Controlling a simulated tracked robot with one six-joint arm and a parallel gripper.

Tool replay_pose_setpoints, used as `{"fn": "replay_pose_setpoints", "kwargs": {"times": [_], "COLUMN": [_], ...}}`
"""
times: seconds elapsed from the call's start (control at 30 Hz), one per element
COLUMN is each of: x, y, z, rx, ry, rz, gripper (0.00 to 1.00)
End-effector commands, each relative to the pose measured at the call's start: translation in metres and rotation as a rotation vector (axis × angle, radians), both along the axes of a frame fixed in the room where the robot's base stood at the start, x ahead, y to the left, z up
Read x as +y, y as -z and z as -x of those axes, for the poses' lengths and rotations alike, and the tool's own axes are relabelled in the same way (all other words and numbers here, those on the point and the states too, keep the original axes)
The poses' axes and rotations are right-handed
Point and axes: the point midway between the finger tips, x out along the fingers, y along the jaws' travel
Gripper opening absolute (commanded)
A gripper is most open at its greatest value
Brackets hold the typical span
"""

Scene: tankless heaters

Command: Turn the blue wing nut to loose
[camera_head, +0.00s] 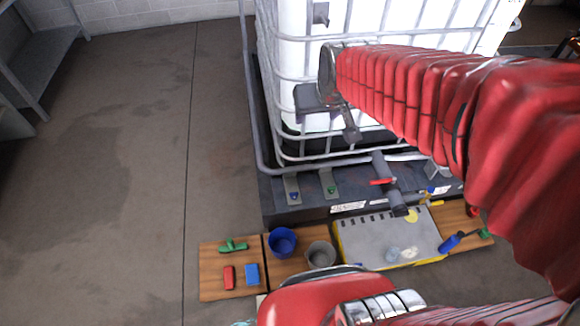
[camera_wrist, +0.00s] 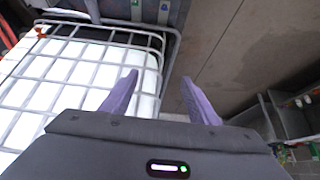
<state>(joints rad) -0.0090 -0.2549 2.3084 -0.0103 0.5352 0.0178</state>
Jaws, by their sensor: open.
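The blue wing nut (camera_head: 294,196) sits on a grey metal bracket at the left of the dark base under the caged tank in the head view. It also shows as a small blue spot at the top edge of the wrist view (camera_wrist: 164,7), where its exact angle is too small to tell. My gripper (camera_wrist: 160,84) is open, with two purple fingers spread apart and nothing between them. It is up beside the tank cage, well apart from the nut. In the head view its fingers are not clearly seen.
A green wing nut (camera_head: 331,190) is on the neighbouring bracket. The white tank's metal cage (camera_head: 285,130) stands close to my arm. A red-handled valve (camera_head: 383,181) sticks out to the right. Boards with tools and a blue bucket (camera_head: 282,242) lie in front. The left floor is clear.

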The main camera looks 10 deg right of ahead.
Motion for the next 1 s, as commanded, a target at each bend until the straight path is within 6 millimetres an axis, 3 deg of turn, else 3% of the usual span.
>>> {"fn": "replay_pose_setpoints", "kwargs": {"times": [0.47,1.0], "x": [0.000,0.001], "y": [0.056,0.146], "z": [-0.087,-0.166], "rx": [-0.031,-0.068], "ry": [-0.001,-0.002], "rz": [0.001,0.000], "gripper": [0.55,0.55]}}
